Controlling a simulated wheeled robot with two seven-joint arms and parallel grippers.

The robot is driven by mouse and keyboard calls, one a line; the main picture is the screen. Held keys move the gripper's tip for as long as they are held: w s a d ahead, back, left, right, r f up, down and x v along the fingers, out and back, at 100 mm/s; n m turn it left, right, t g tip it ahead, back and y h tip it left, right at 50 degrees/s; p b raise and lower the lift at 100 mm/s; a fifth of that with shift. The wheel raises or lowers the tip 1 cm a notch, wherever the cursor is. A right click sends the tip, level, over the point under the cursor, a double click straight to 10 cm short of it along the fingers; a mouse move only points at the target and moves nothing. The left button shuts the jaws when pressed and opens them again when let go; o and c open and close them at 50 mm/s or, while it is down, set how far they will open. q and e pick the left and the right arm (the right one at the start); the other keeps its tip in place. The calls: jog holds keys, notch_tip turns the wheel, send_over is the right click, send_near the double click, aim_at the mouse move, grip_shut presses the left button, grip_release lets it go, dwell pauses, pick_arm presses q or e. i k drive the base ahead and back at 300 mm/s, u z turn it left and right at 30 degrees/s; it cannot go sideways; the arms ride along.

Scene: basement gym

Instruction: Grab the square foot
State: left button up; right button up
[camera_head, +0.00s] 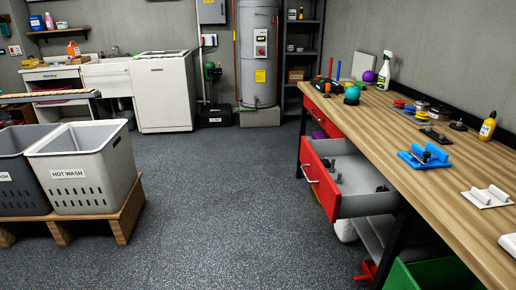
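A dark, flat, squarish plate with a small upright stub, which looks like the square foot (436,136), lies on the wooden workbench (475,235) at the right. It is small in the picture, so I cannot be sure of its exact shape. A dark round foot-like piece (459,125) sits just to its right and behind it. Several small dark pieces (381,188) lie in the open grey drawer (360,205), too small to tell apart. Neither of my grippers is in view.
A blue piece (424,157) and a white double-roll piece (487,196) lie nearer on the bench. A yellow bottle (488,126) stands at its back. The red-fronted drawer (322,178) juts into the aisle. Laundry baskets (88,170) stand left. The middle floor (225,195) is clear.

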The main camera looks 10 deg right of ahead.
aim_at(327, 163)
jog(key=u, duration=0.3)
jog(key=i, duration=2.15)
jog(key=z, duration=0.65)
